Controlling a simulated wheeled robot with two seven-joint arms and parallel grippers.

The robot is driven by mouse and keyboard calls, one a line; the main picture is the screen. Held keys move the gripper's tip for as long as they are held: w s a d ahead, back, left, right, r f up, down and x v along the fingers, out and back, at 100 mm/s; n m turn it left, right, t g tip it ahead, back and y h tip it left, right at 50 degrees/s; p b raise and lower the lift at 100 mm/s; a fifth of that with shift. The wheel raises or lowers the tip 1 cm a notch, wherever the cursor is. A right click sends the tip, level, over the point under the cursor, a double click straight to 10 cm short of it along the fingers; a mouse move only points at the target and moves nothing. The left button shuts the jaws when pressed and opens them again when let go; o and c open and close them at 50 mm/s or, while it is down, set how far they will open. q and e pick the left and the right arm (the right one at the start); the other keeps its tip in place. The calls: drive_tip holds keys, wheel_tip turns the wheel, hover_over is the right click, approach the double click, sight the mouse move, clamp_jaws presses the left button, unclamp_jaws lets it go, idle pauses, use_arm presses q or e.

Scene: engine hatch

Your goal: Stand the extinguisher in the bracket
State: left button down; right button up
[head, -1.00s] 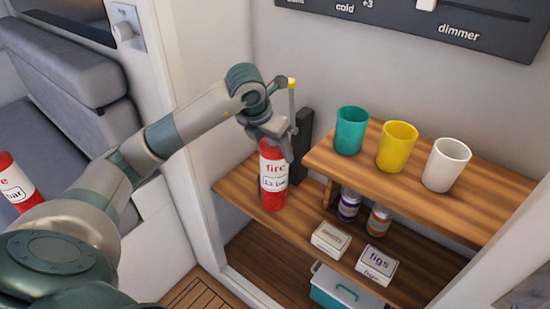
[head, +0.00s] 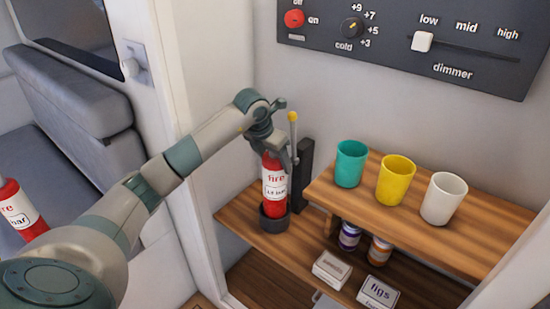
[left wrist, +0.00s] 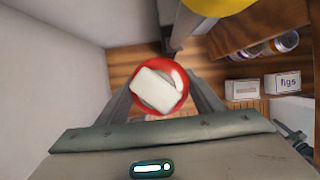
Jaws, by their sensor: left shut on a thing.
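My left gripper (head: 284,158) is shut on the neck of a red extinguisher (head: 275,187) with a white "fire" label. The extinguisher is upright, and its foot shows inside a dark round cup (head: 274,222) on the wooden shelf. I cannot tell whether it rests on the cup's floor. A dark upright bracket post (head: 304,172) stands just behind to the right. A thin rod with a yellow tip (head: 292,117) rises beside the gripper. In the left wrist view the extinguisher's red top (left wrist: 160,88) lies between the two fingers. My right gripper is not in view.
A raised shelf (head: 340,200) at right carries a teal cup (head: 350,165), a yellow cup (head: 395,181) and a white cup (head: 443,199). Jars and small boxes sit below. Another red-and-white extinguisher (head: 18,212) shows at far left. A control panel (head: 470,50) is above.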

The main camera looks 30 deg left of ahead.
use_arm(q)
drive_tip(key=shift+w+f, duration=0.1)
drive_tip(key=shift+f, duration=0.5)
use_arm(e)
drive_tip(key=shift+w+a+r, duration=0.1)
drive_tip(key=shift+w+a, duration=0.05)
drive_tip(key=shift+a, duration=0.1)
use_arm(q)
drive_tip(key=shift+f, duration=0.1)
wheel_tip(320, 180, down, 2)
drive_tip(key=shift+f+p, duration=0.2)
drive_tip(key=shift+p, duration=0.35)
drive_tip(key=shift+f, duration=0.3)
drive_tip(key=shift+w+a+f+p, duration=0.1)
drive_tip(key=shift+a+f+p, duration=0.1)
drive_tip(key=shift+p, duration=0.1)
drive_tip(key=shift+f, duration=0.15)
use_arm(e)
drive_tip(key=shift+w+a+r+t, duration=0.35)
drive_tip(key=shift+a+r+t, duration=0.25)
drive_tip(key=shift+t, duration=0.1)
use_arm(q)
drive_tip(key=shift+f, duration=0.1)
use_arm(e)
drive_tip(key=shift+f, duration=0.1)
